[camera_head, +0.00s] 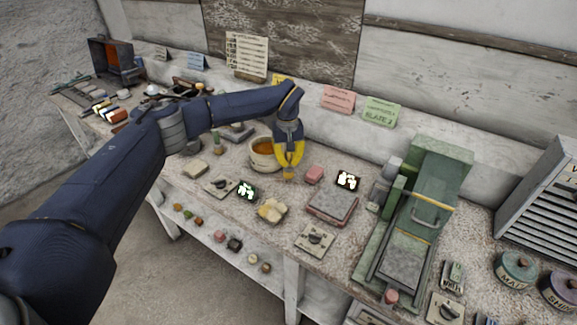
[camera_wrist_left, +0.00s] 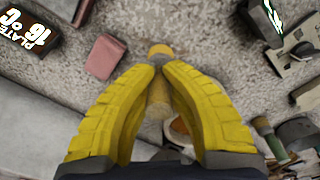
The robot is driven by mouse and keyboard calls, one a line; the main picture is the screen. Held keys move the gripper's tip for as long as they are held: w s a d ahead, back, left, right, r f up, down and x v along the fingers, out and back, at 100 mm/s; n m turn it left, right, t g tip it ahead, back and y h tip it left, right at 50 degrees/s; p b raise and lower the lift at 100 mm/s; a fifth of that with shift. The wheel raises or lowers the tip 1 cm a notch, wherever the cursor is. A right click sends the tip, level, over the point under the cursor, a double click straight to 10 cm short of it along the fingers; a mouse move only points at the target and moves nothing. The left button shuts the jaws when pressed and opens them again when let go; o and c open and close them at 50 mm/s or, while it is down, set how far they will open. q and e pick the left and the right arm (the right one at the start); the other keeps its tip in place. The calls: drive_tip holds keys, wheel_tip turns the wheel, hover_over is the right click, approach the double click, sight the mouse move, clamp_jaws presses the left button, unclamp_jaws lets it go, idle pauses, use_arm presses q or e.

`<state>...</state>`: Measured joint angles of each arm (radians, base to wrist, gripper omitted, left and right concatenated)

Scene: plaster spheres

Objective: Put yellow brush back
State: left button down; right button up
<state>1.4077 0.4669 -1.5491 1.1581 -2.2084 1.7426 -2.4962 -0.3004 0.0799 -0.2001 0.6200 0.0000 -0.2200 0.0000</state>
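My left gripper (camera_head: 289,171) hangs point-down over the middle of the workbench, just right of a cream bowl (camera_head: 255,165) of orange liquid. In the left wrist view its yellow fingers (camera_wrist_left: 158,66) are closed on a yellow brush (camera_wrist_left: 158,96), a short rounded piece between them. The brush's lower end shows just below the fingertips in the head view (camera_head: 289,178). The fingers hide most of it, and I cannot tell whether its end touches the bench. My right gripper is in neither view.
A pink block (camera_head: 314,174) and a grey slab (camera_head: 331,206) lie to the right. A green press (camera_head: 430,200) stands farther right. Cards stand along the wall.

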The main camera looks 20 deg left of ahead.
use_arm(q)
drive_tip(key=shift+f, duration=1.2)
drive_tip(key=shift+f, duration=0.1)
drive_tip(key=c, duration=1.6)
unclamp_jaws()
wheel_tip(320, 180, up, 12)
drive_tip(key=shift+a+r, duration=0.1)
